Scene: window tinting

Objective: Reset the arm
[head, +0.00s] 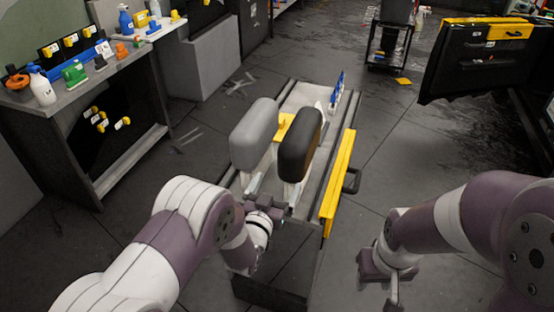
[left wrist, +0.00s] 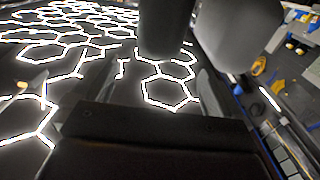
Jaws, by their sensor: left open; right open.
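My left gripper (head: 268,202) is open at the near end of a narrow cart (head: 318,180), just below a grey rounded pad (head: 253,133) and a black rounded pad (head: 300,145). In the left wrist view my left gripper (left wrist: 150,100) shows its dark body at the bottom, with the black pad (left wrist: 165,28) and grey pad (left wrist: 240,35) beyond it. Nothing is visibly held. My right gripper (head: 390,282) hangs low at the right, open and empty, over the floor and apart from the cart.
A yellow level-like bar (head: 338,185) lies along the cart's right side. A workbench with bottles (head: 42,88) and tools stands at the left. A dark door panel (head: 475,65) stands at the upper right.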

